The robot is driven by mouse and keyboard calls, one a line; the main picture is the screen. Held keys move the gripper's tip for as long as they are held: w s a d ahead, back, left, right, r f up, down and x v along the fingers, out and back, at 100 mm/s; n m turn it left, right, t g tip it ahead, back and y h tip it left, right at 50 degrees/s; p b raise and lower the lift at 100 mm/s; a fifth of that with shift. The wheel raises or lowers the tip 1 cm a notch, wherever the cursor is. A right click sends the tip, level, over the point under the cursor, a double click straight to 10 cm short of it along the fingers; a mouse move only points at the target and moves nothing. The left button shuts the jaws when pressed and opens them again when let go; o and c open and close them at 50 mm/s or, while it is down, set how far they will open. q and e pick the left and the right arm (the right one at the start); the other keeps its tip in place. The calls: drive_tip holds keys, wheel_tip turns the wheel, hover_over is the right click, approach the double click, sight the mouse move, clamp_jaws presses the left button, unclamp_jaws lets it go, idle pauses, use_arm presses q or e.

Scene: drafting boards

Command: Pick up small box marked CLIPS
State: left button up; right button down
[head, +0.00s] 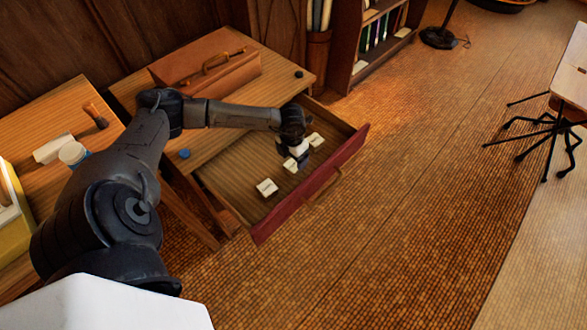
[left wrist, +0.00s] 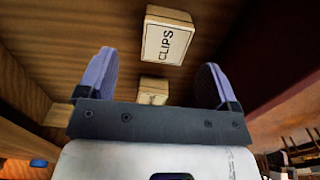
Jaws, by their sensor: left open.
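The small cream box marked CLIPS (left wrist: 168,38) lies on the wooden drawer bottom, label up, in the upper middle of the left wrist view. In the head view it appears to be the white box (head: 316,139) just right of my gripper, though its label is unreadable there. My left gripper (left wrist: 155,78) is open and empty, its two fingers spread, with the CLIPS box ahead of the fingertips in the picture. In the head view the left gripper (head: 298,155) is down in the drawer, its fingertips partly hidden. My right gripper is not in view.
The open drawer (head: 325,172) has a red front. A second small box (left wrist: 152,91) shows between the fingers; other small boxes (head: 267,187) lie nearer in the drawer. A brown case (head: 205,60) and a blue round object (head: 184,153) rest on the desk.

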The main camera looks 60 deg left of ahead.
sight(294, 164)
use_arm(q)
drive_tip(key=f, duration=0.1)
drive_tip(key=f+b, duration=0.1)
drive_tip(key=f, duration=0.1)
drive_tip(key=f+b, duration=0.1)
drive_tip(key=shift+w+d+f, duration=0.15)
drive_tip(key=shift+d+f, duration=0.15)
drive_tip(key=shift+f, duration=0.1)
drive_tip(key=shift+f+b, duration=0.3)
drive_tip(key=shift+b, duration=0.05)
drive_tip(key=shift+c, duration=0.2)
drive_tip(key=shift+r, duration=0.1)
drive_tip(key=c, duration=1)
